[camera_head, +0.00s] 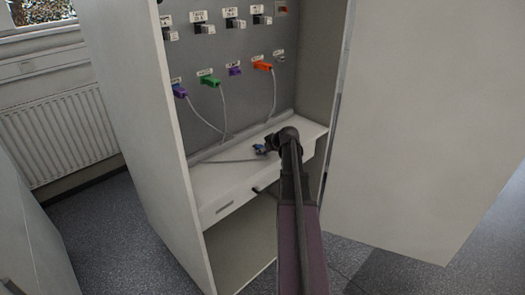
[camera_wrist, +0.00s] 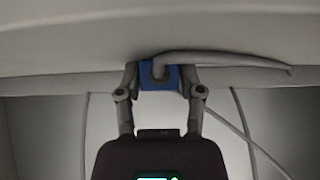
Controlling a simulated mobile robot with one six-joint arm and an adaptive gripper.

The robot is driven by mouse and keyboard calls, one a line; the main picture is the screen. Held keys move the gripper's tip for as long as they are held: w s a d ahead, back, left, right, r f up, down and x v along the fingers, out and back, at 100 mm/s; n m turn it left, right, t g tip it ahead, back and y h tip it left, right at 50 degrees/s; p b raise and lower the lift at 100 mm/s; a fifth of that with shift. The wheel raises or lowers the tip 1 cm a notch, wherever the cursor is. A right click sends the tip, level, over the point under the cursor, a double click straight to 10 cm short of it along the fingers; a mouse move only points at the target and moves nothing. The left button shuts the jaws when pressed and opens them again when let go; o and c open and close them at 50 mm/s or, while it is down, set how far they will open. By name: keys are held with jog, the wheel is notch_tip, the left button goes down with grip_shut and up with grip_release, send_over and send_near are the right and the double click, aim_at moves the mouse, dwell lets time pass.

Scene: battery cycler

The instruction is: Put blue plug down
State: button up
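The blue plug (camera_wrist: 158,75) is between the two fingers of my gripper (camera_wrist: 160,82) in the wrist view, with both fingers against its sides. Its grey cable runs off to the right in that view. In the head view, my gripper (camera_head: 262,149) is low over the white shelf (camera_head: 215,186) inside the cabinet, and a bit of the blue plug (camera_head: 259,148) shows at its tip. The cable trails left along the shelf there. I cannot tell whether the plug touches the shelf.
The cabinet back panel holds a purple plug (camera_head: 180,91), a green plug (camera_head: 209,80) and an orange plug (camera_head: 263,66), with cables hanging to the shelf. Cabinet side walls stand left and right; an open door (camera_head: 430,130) is at right. The left part of the shelf is mostly clear.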

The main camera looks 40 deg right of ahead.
jog(key=shift+o, duration=0.6)
jog(key=shift+r, duration=0.1)
jog(key=shift+r+p, duration=0.65)
jog(key=shift+p, duration=0.15)
jog(key=p+v, duration=0.8)
jog(key=v, duration=0.3)
jog(key=shift+s+r, duration=0.2)
jog(key=shift+s, duration=0.15)
